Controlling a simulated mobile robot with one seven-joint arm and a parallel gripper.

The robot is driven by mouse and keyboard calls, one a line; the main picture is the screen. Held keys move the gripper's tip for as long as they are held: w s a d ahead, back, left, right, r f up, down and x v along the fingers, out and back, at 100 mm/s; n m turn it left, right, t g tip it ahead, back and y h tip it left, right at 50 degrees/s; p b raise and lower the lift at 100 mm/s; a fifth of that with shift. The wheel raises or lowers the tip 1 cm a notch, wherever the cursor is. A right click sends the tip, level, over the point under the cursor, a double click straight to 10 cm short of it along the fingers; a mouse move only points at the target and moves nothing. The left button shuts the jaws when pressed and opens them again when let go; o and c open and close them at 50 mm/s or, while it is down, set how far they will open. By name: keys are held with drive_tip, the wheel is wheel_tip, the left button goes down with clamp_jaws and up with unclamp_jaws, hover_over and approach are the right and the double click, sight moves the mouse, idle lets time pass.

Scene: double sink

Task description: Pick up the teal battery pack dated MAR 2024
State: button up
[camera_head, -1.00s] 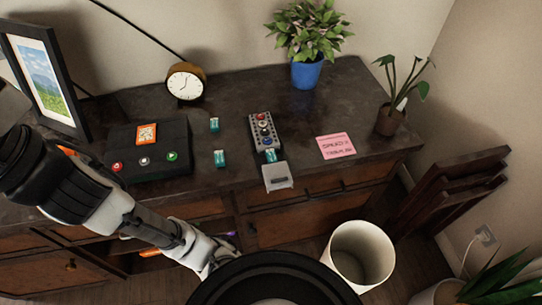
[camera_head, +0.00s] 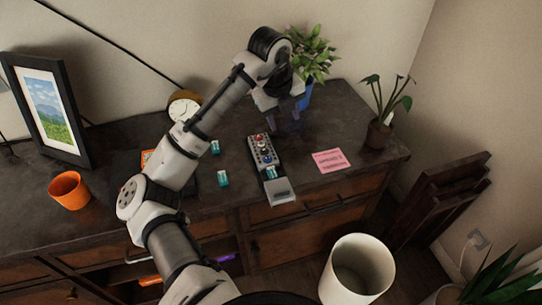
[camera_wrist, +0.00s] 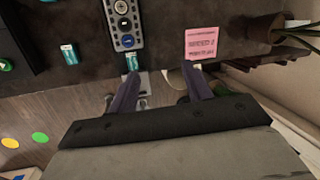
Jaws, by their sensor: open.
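Three small teal battery packs show in the head view. One pack (camera_head: 215,147) lies at the back, a second pack (camera_head: 222,178) nearer the front, and a third pack (camera_head: 270,172) sits in the near end of a grey device (camera_head: 261,150) with coloured buttons. The dates are too small to read. In the wrist view, the second pack (camera_wrist: 69,53) is at upper left and the third pack (camera_wrist: 132,62) is just beyond my left finger. My gripper (camera_head: 290,127) is open and empty, above the dresser right of the device; its fingers also show in the wrist view (camera_wrist: 160,88).
A pink note (camera_head: 331,160) lies right of the device. A blue-potted plant stands behind my gripper, and a small potted plant (camera_head: 379,132) stands at right. An orange cup (camera_head: 69,190) and picture frame (camera_head: 47,108) stand left. A white bin (camera_head: 357,270) is on the floor.

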drive_tip(key=s+a+f+m+g+y, duration=0.2)
drive_tip(key=s+a+f, duration=0.1)
drive_tip(key=f, duration=0.1)
drive_tip(key=p, duration=0.1)
hover_over(272, 172)
wheel_tip(272, 172, down, 7)
drive_tip(key=shift+s+r, duration=0.1)
drive_tip(key=shift+s, duration=0.05)
drive_tip(key=shift+f+p, duration=1.2)
drive_tip(key=shift+f, duration=1.85)
drive_tip(key=shift+w, duration=0.2)
drive_tip(key=c, duration=1.1)
drive_tip(key=shift+o, duration=0.2)
drive_tip(key=shift+r, duration=0.1)
